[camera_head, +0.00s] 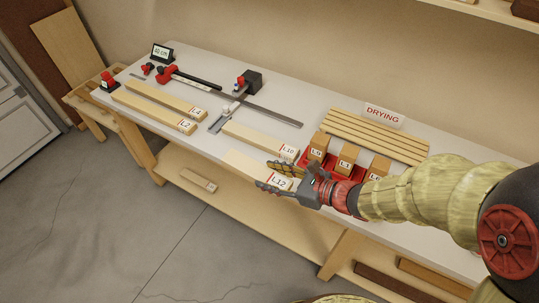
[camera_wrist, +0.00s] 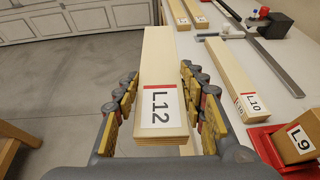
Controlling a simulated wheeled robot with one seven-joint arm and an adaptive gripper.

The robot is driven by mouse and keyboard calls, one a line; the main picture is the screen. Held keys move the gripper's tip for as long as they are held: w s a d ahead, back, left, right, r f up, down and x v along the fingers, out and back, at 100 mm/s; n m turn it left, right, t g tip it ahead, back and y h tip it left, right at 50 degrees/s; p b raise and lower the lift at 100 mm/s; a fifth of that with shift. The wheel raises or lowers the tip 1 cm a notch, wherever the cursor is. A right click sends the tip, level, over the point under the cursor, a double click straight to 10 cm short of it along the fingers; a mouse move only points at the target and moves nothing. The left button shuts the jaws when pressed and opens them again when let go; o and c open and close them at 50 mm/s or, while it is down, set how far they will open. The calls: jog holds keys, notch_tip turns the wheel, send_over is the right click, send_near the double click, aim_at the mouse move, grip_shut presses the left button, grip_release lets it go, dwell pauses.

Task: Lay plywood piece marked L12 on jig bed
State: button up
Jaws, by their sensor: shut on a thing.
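The plywood piece L12 (camera_head: 245,164) is a long pale strip at the bench's front edge, its red-edged label at the near end. In the wrist view L12 (camera_wrist: 158,60) runs straight ahead between my fingers. My gripper (camera_head: 275,177) is shut on its labelled end, one finger on each side; it also shows in the wrist view (camera_wrist: 160,105). I cannot tell whether L12 touches the bench top. A steel bar with a dark block and a sliding clamp (camera_head: 250,84) lies farther back; no part is marked as the jig bed.
Strip L10 (camera_head: 260,139) lies just behind L12. A red tray (camera_head: 339,179) with blocks L9, L3 and another stands right of it, by a slatted stack (camera_head: 375,133) with a DRYING sign (camera_head: 384,115). Strips L4 (camera_head: 165,98) and L2 (camera_head: 152,108) lie left, near a red clamp (camera_head: 167,73).

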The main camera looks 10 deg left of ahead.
jog(key=shift+s+n, duration=0.3)
jog(key=shift+s, duration=0.35)
jog(key=shift+a+g, duration=0.1)
jog(key=shift+g, duration=0.3)
jog(key=w+f+b, duration=0.1)
jog(key=w+f, duration=0.2)
jog(key=w, duration=0.1)
jog(key=w+a+f+b, duration=0.1)
jog(key=w+f+b, duration=0.1)
jog(key=w+f, duration=0.1)
jog(key=w+f+b, duration=0.1)
jog(key=w+f, duration=0.2)
jog(key=w, duration=0.3)
jog(key=shift+w+a+f, duration=0.1)
jog(key=shift+a+f, duration=0.1)
jog(key=shift+w+f+b, duration=0.2)
jog(key=shift+f+b, duration=0.1)
jog(key=shift+b, duration=0.05)
jog(key=shift+f+b, duration=0.7)
jog(key=shift+f, duration=0.65)
